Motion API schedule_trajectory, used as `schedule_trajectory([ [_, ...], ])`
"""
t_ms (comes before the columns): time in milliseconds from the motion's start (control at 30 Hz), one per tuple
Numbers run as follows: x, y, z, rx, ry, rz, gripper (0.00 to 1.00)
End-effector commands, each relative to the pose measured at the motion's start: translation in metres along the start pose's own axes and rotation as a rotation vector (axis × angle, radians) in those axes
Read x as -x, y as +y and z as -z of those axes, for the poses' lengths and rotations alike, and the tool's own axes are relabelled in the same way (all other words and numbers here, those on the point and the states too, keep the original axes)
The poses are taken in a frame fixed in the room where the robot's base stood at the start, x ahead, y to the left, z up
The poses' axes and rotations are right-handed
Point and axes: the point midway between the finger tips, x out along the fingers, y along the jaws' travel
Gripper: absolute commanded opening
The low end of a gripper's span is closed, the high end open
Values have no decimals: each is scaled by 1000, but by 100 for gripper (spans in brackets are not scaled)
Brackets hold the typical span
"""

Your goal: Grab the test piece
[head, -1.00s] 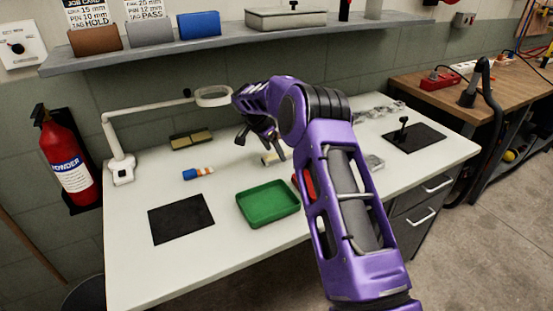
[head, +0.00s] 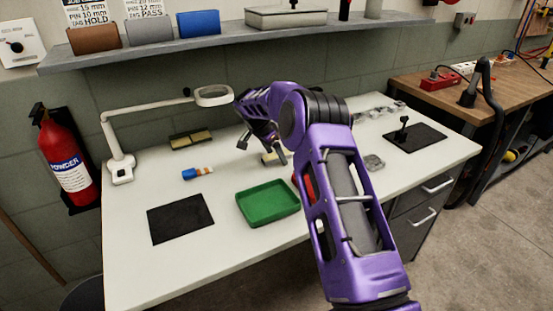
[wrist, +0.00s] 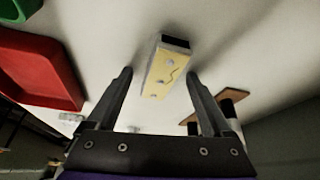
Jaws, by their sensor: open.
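In the head view only part of the block (head: 268,159) shows behind my gripper (head: 263,152). My gripper is open and empty, with one finger to each side of the block in the wrist view (wrist: 160,76). I see no contact between fingers and block.
A green tray (head: 268,203) stands in front of my gripper, with a red tray (wrist: 40,72) close by, partly hidden by my arm. A black mat (head: 181,218), a blue-and-orange item (head: 197,173) and a magnifier lamp (head: 119,140) are to the left. A shelf (head: 240,38) runs above.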

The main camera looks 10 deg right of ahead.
Motion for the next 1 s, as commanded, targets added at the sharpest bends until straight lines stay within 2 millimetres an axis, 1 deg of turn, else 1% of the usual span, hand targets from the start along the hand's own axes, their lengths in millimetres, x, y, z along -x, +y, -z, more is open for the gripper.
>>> schedule_trajectory([
  [300, 0, 0, 0, 0, 0, 0, 85],
  [367, 0, 0, 0, 0, 0, 0, 76],
  [500, 0, 0, 0, 0, 0, 0, 51],
  [667, 0, 0, 0, 0, 0, 0, 22],
  [700, 0, 0, 0, 0, 0, 0, 15],
  [800, 0, 0, 0, 0, 0, 0, 0],
  [1000, 0, 0, 0, 0, 0, 1, 0],
])
